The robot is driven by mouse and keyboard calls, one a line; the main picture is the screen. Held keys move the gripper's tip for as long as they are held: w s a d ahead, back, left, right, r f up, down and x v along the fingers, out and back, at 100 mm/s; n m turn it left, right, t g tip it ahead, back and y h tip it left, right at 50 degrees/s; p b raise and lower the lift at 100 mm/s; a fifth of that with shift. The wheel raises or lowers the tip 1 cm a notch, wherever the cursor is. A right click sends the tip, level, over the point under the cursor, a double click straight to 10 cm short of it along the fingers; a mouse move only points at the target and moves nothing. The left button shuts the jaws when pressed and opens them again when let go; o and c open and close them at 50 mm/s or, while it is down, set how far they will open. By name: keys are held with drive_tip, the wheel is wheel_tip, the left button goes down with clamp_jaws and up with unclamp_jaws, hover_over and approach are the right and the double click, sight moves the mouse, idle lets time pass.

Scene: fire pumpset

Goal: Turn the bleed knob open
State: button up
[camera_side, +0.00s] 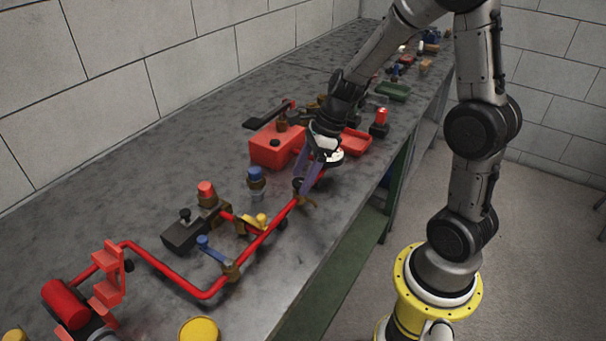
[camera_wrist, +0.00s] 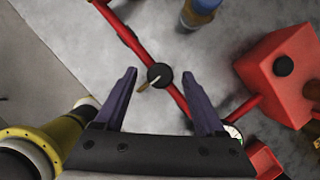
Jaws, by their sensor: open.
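The bleed knob appears to be the small dark round knob (camera_wrist: 159,73) on the red pipe, with a short brass piece sticking out beside it. In the side view this dark knob (camera_side: 298,184) is partly hidden by my fingers. My gripper (camera_wrist: 160,76) is open, with one purple finger on each side of the knob in the wrist view. In the side view my gripper (camera_side: 308,186) points down at the pipe's far end. I see no contact with the knob, and the height gap is hard to tell.
The red pipe (camera_side: 252,247) runs along the bench's front edge. A blue lever (camera_side: 212,249) and yellow handle (camera_side: 261,220) lie nearer the camera. A blue-capped fitting (camera_side: 256,178) and a red box (camera_side: 273,150) stand close by. A white-faced gauge (camera_wrist: 234,131) sits beside one finger.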

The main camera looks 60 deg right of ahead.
drive_tip(key=shift+c, duration=0.4)
clamp_jaws()
drive_tip(key=shift+n, duration=0.4)
drive_tip(key=n, duration=0.2)
drive_tip(key=n+g, duration=0.1)
drive_tip(key=n+g+y, duration=0.1)
drive_tip(key=n, duration=0.1)
drive_tip(key=shift+w+d+n, duration=0.15)
drive_tip(key=shift+w+n, duration=0.1)
drive_tip(key=shift+n, duration=0.05)
drive_tip(key=n+g, duration=0.1)
drive_tip(key=n, duration=0.1)
drive_tip(key=n+g, duration=0.1)
drive_tip(key=n, duration=0.2)
drive_tip(key=shift+w, duration=0.2)
drive_tip(key=n+g, duration=0.1)
drive_tip(key=n, duration=0.2)
drive_tip(key=n+g+h, duration=0.1)
drive_tip(key=n, duration=0.2)
drive_tip(key=shift+w+n, duration=0.2)
drive_tip(key=shift+n, duration=0.2)
drive_tip(key=n, duration=0.2)
drive_tip(key=n+g+h, duration=0.1)
drive_tip(key=n+h, duration=0.1)
drive_tip(key=n, duration=0.1)
drive_tip(key=shift+w+a+n, duration=0.1)
drive_tip(key=shift+a+n, duration=0.2)
drive_tip(key=shift+a, duration=0.05)
